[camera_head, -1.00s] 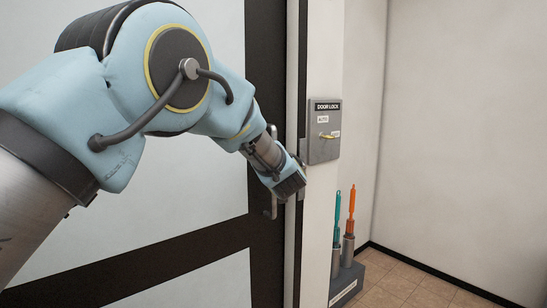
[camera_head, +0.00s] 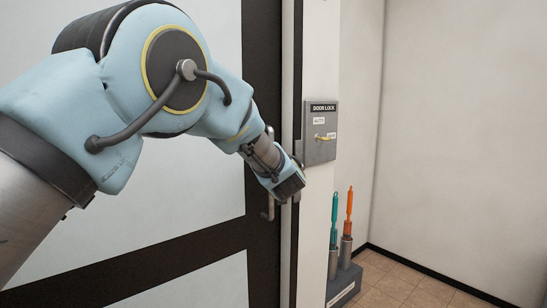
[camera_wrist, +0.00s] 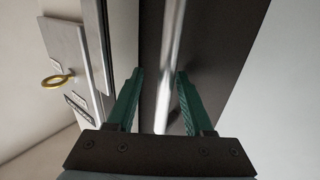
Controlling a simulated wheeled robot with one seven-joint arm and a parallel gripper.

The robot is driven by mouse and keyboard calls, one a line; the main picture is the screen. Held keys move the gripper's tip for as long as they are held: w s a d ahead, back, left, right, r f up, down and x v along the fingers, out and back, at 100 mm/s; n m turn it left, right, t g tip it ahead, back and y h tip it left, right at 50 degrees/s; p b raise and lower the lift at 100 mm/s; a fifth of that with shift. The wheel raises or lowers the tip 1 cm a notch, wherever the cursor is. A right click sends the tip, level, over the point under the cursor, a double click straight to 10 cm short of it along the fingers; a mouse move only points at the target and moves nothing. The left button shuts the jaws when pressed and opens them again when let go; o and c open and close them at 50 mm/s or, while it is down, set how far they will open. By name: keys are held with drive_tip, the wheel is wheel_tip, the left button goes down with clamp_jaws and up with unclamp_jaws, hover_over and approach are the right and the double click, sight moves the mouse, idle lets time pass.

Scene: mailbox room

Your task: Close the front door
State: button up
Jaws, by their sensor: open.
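The front door (camera_head: 195,183) has white panels and a dark frame and fills the left of the head view. Its dark edge stands close to the jamb; a narrow light strip shows between them, and I cannot tell whether the door is fully shut. A metal bar handle (camera_head: 270,205) is on the dark edge, partly behind my gripper (camera_head: 291,187). In the wrist view, my gripper (camera_wrist: 158,75) has its two green fingers apart. The shiny handle (camera_wrist: 171,70) runs between and beyond them; contact cannot be told.
A grey door lock plate (camera_head: 320,130) with a yellow key is on the wall right of the jamb; it also shows in the wrist view (camera_wrist: 72,55). Below stands a grey holder (camera_head: 344,287) with teal and orange tools. The tiled floor at right is clear.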

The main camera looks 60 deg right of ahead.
drive_tip(key=shift+a, duration=0.1)
drive_tip(key=b+v, duration=0.3)
drive_tip(key=v, duration=0.7)
drive_tip(key=shift+s+a+b, duration=0.25)
drive_tip(key=shift+b, duration=0.1)
